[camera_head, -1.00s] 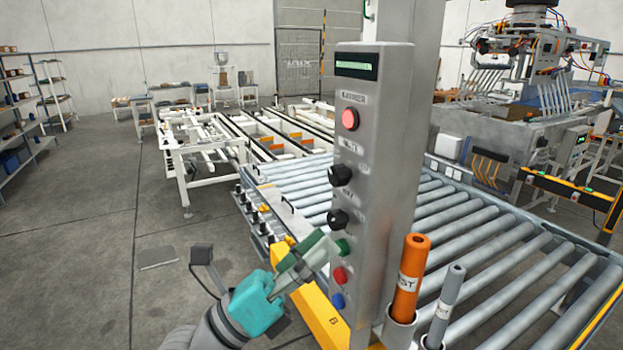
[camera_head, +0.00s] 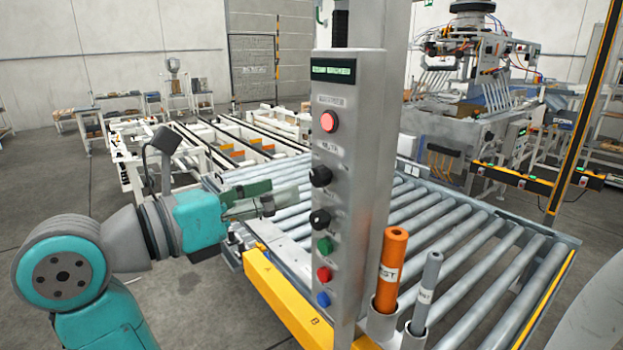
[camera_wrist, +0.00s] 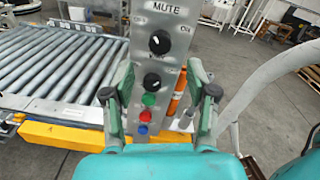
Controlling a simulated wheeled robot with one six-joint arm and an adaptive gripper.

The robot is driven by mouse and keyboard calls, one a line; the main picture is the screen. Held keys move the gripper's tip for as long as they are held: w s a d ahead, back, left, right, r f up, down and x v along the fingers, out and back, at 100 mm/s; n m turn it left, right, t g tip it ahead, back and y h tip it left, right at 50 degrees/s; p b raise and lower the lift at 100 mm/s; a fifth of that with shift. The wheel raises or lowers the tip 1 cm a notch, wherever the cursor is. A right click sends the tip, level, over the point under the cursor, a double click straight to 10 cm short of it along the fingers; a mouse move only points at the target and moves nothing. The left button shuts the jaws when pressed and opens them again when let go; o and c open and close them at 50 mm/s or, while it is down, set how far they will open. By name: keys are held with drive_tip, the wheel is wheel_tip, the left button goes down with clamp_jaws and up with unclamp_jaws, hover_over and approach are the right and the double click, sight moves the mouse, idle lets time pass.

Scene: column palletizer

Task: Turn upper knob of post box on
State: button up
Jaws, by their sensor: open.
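The post box (camera_head: 347,150) is a tall grey metal column with a green display and a red button at the top. Its upper knob (camera_head: 320,176) is black and round, and it also shows in the wrist view (camera_wrist: 159,42) below the word MUTE. The lower black knob (camera_head: 320,219) sits under it, also in the wrist view (camera_wrist: 152,81). My gripper (camera_head: 270,201) is left of the column, apart from it, with its fingers pointing toward it. In the wrist view my gripper (camera_wrist: 160,92) is open and empty, its fingers on either side of the lower knob's line of sight.
Green (camera_head: 325,245), red (camera_head: 323,274) and blue (camera_head: 323,299) buttons lie below the knobs. An orange tube (camera_head: 393,255) and a grey tube (camera_head: 427,290) stand right of the column. A roller conveyor (camera_head: 470,250) lies behind, with a yellow guard (camera_head: 280,300) in front.

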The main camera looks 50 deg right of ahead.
sight(314, 179)
drive_tip(key=x, duration=0.7)
drive_tip(key=shift+d, duration=0.25)
clamp_jaws()
